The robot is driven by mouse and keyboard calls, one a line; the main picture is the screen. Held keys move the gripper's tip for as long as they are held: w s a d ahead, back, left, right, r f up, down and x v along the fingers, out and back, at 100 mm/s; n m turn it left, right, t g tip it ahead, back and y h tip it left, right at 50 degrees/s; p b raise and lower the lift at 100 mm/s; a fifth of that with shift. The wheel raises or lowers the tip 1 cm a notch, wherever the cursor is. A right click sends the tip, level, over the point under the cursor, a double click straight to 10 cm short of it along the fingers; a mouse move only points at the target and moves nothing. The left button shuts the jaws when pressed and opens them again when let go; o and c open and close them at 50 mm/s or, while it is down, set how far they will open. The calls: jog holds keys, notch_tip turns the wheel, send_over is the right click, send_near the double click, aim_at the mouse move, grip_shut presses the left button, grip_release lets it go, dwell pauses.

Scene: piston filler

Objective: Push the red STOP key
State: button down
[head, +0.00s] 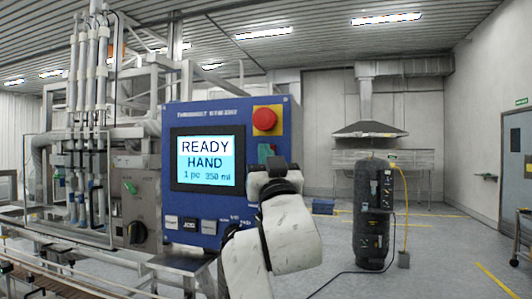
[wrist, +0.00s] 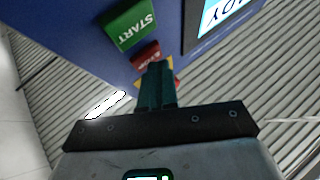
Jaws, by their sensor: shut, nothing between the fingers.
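The red STOP key (wrist: 145,52) shows in the wrist view on the blue panel, beside the green START key (wrist: 131,25); both labels read upside down there. My gripper (wrist: 156,68) is shut and empty, its teal fingertips at the edge of the STOP key and covering part of it. I cannot tell whether they touch it. In the head view my gripper (head: 265,151) is in front of the panel (head: 215,115), below the red mushroom button, and hides both keys. The screen (head: 206,160) reads READY, HAND, 1 pc 350 ml.
The red mushroom button (head: 264,119) sits just above my fingertips in the head view. Several small keys (head: 189,225) run along the panel's lower edge. Filler pipework (head: 90,110) stands at the left. A dark cylinder (head: 372,210) stands on the floor to the right.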

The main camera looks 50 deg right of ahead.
jog(key=shift+a, duration=0.1)
jog(key=shift+s+a, duration=0.3)
jog(key=shift+a, duration=0.35)
jog(key=a, duration=0.1)
jog(key=s+a, duration=0.1)
jog(key=a, duration=0.2)
jog(key=shift+s+a, duration=0.35)
dwell(1.0)
